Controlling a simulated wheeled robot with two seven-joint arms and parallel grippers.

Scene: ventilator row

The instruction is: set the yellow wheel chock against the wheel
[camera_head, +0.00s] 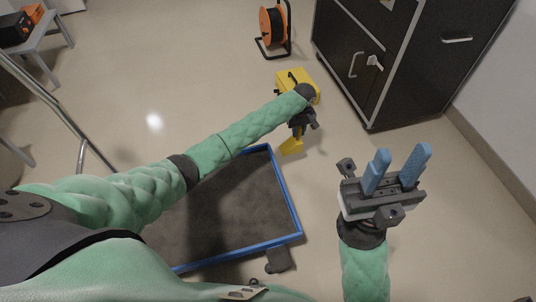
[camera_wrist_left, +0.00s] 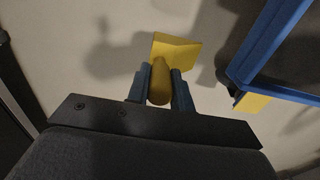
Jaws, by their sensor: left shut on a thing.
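My left gripper (camera_head: 298,130) is shut on the yellow wheel chock (camera_head: 291,146), above the floor just beyond the far right corner of a blue-framed cart (camera_head: 300,222). In the left wrist view, the blue fingers of this gripper (camera_wrist_left: 160,76) hold the chock's rounded yellow grip, with its flat yellow plate (camera_wrist_left: 176,48) beyond. The cart's blue edge (camera_wrist_left: 272,40) is to the right, apart from the chock. A dark caster or foot (camera_head: 279,260) shows at the cart's near right corner. My right gripper (camera_head: 402,152) is open and empty.
A yellow case (camera_head: 292,78) stands on the floor behind my left wrist. An orange cable reel (camera_head: 272,27) and a black cabinet (camera_head: 400,60) stand farther back. A yellow part (camera_wrist_left: 251,102) shows by the cart's edge.

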